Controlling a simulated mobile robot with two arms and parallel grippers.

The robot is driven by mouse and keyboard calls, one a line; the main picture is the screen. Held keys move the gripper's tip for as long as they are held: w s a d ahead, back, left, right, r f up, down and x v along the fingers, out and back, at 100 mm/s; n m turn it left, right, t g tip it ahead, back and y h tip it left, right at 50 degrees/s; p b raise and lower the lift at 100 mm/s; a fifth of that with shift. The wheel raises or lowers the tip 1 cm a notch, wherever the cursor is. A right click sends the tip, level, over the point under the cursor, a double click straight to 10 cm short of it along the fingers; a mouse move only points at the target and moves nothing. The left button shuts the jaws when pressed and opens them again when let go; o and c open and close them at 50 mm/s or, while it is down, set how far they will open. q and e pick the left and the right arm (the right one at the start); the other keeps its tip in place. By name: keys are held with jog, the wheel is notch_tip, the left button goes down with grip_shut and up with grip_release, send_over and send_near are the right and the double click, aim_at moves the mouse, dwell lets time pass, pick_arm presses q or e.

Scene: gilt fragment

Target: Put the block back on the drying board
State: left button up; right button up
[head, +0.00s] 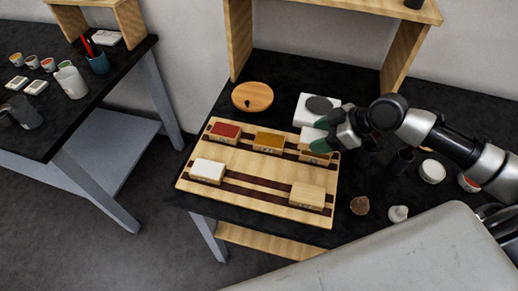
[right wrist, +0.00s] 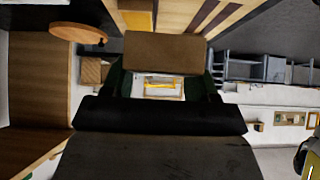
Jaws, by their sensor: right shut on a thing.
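The wooden drying board (head: 244,180) lies on the dark table, crossed by dark strips. On it sit a red-topped block (head: 225,130), an ochre-topped block (head: 269,141), a white-topped block (head: 208,169) and a plain wooden-topped block (head: 307,193). My right gripper (head: 320,134) is at the board's far right corner, shut on a block, whose brown face (right wrist: 163,52) shows in the right wrist view. A pale patch shows between its green fingers. A labelled wooden front (head: 315,157) shows below the near finger; I cannot tell whether it belongs to the held block. My left gripper is out of view.
A round wooden disc (head: 252,97) and a white box (head: 311,104) lie behind the board. A brown lump (head: 359,205), a white knobbed piece (head: 398,214) and a small white pot (head: 432,171) stand to its right. A wooden shelf (head: 330,8) rises behind.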

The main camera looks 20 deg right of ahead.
jog(key=a+f+p, duration=0.1)
jog(key=a, duration=0.2)
jog(key=a+f+p, duration=0.1)
jog(key=a, duration=0.2)
jog(key=a+f+p, duration=0.1)
jog(key=a+f, duration=0.1)
jog(key=a, duration=0.1)
jog(key=shift+f, duration=0.1)
jog(key=x, duration=0.3)
jog(key=shift+s+a, duration=0.25)
jog(key=shift+a, duration=0.1)
notch_tip(320, 180, down, 3)
jog(key=shift+s+f+p, duration=0.1)
jog(key=shift+p, duration=0.55)
jog(key=shift+f, duration=0.4)
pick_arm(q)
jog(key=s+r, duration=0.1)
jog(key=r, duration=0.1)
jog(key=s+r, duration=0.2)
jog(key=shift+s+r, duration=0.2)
pick_arm(e)
jog(key=o, duration=0.9)
jog(key=shift+d, duration=0.1)
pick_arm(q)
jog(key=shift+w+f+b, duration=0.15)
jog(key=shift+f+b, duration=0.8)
pick_arm(e)
jog(key=v, duration=1.2)
